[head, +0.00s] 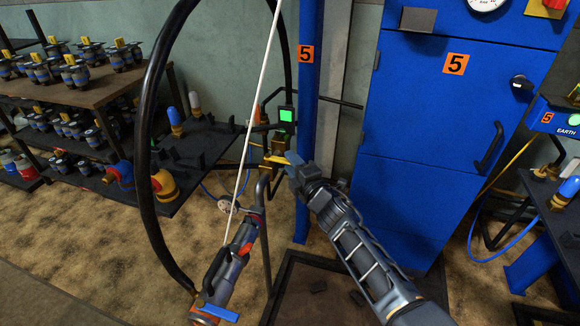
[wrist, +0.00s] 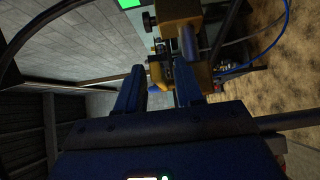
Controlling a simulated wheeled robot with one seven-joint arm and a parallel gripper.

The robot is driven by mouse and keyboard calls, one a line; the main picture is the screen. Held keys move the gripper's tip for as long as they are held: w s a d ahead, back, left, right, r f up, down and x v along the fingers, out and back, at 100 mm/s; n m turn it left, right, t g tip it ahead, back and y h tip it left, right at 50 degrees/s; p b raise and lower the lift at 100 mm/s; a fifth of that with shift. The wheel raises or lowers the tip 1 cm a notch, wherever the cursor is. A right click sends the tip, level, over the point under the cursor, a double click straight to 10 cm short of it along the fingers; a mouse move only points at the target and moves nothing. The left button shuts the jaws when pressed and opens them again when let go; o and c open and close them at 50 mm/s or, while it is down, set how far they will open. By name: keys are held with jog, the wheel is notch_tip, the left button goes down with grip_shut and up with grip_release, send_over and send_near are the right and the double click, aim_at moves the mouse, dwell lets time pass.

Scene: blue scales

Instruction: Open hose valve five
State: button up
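The hose valve by the column marked 5 has a brass-yellow body (head: 278,146) and a yellow lever (head: 278,158) pointing toward my gripper. In the wrist view the brass body (wrist: 180,12) is at the top, with the yellow lever (wrist: 157,74) below it. My gripper (head: 294,165) is just right of the lever in the head view. In the wrist view my gripper (wrist: 160,72) has its two blue fingers apart, with the lever's end showing between or just beyond the tips. I cannot tell whether they touch it.
A blue post (head: 307,110) stands right behind my gripper, and a blue cabinet (head: 440,130) marked 5 is to the right. A black hose (head: 146,160) loops at the left. A nozzle (head: 232,262) hangs on a white line in front. A lit green indicator (head: 286,115) is above the valve.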

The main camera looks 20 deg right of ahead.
jog(key=shift+w+a, duration=0.15)
jog(key=shift+w, duration=0.5)
jog(key=shift+c, duration=0.4)
grip_shut()
